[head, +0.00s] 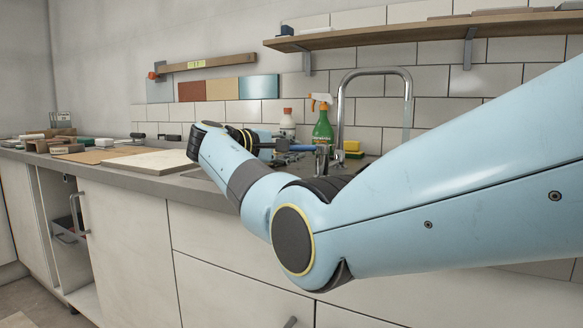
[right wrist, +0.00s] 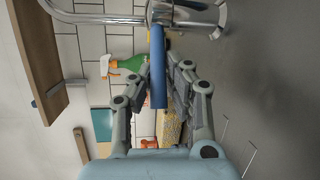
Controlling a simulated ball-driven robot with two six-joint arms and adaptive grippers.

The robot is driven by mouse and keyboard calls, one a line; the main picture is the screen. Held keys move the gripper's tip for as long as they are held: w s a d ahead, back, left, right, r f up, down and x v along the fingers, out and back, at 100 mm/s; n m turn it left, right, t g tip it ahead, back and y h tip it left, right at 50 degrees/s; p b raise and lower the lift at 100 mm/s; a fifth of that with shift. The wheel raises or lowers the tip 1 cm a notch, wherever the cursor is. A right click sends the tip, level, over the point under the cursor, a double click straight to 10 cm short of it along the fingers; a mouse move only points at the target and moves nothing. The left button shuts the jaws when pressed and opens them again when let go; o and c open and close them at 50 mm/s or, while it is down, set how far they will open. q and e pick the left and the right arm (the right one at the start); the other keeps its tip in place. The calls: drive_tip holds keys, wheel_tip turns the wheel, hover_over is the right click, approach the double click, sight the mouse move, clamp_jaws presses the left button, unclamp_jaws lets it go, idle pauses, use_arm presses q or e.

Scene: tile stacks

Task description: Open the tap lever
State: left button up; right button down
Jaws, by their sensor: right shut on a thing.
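The chrome tap (head: 408,90) stands at the sink behind my right arm, with its tall spout bent over in an arch. Its blue lever (head: 303,147) shows in the head view beside the tap body. In the right wrist view the lever (right wrist: 158,65) runs from the chrome tap body (right wrist: 195,14) down between my fingers. My right gripper (right wrist: 165,82) is shut on the lever, with a finger on each side. My left gripper is not in view.
A green spray bottle (head: 323,128) and a white bottle (head: 287,124) stand behind the lever. A yellow sponge (head: 352,147) is beside the tap. Boards (head: 150,162) lie on the counter to the left. A wooden shelf (head: 440,29) hangs above.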

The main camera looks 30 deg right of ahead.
drive_tip(key=shift+w+d+r, duration=0.1)
drive_tip(key=shift+w+r, duration=0.05)
drive_tip(key=shift+r, duration=0.1)
idle(0.3)
drive_tip(key=c, duration=1.3)
unclamp_jaws()
drive_tip(key=shift+a, duration=0.5)
drive_tip(key=v, duration=1.1)
